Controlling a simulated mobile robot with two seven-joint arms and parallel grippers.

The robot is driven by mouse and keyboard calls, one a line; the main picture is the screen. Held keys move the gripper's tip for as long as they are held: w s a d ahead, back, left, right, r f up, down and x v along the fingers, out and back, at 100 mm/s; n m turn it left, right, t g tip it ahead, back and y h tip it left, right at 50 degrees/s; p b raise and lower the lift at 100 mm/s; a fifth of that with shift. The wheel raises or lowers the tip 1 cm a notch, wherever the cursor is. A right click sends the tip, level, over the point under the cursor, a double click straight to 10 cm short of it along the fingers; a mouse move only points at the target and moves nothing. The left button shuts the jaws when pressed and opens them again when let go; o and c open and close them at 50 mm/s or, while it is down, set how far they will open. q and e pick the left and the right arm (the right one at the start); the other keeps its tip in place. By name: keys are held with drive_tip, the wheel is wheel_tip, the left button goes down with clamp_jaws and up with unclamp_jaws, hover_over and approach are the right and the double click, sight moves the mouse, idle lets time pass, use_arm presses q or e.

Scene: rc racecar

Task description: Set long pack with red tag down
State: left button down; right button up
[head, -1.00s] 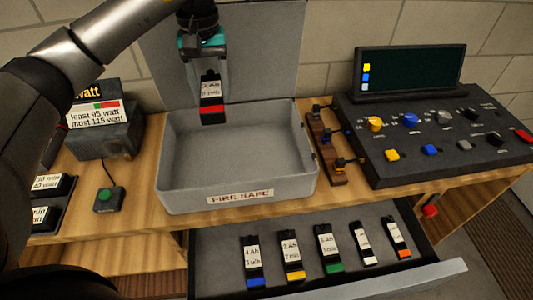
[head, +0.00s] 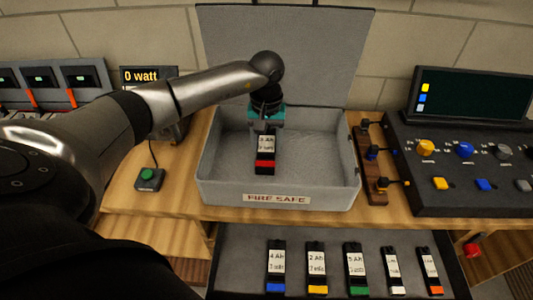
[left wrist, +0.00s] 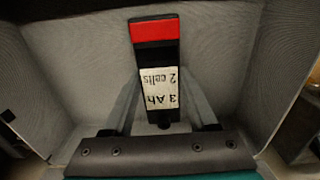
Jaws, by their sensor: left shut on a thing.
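The long pack with the red tag (head: 265,150) is black, with a white label and a red end. It hangs upright in my left gripper (head: 265,125), which is shut on it. The pack is inside the open grey fire safe box (head: 215,190), over its floor; I cannot tell whether it touches the floor. In the left wrist view the pack (left wrist: 157,55) lies between the fingers, its label reading "3 Ah 2 cells" upside down and its red end pointing away. My right gripper is not in view.
The box's raised lid (head: 290,50) stands behind the arm. An open drawer (head: 240,250) in front holds several tagged packs. A wooden strip with plugs (head: 373,180) and a control console (head: 460,190) stand to the right. A green button (head: 148,175) is at left.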

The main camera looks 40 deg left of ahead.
sight(267, 146)
use_arm(q)
drive_tip(key=shift+f, duration=1.65)
drive_tip(key=shift+f+b, duration=0.2)
drive_tip(key=shift+b, duration=0.15)
drive_tip(key=shift+c, duration=1)
unclamp_jaws()
drive_tip(key=shift+r, duration=0.15)
wheel_tip(267, 146, up, 12)
drive_tip(key=shift+r+p, duration=0.1)
drive_tip(key=shift+p, duration=0.35)
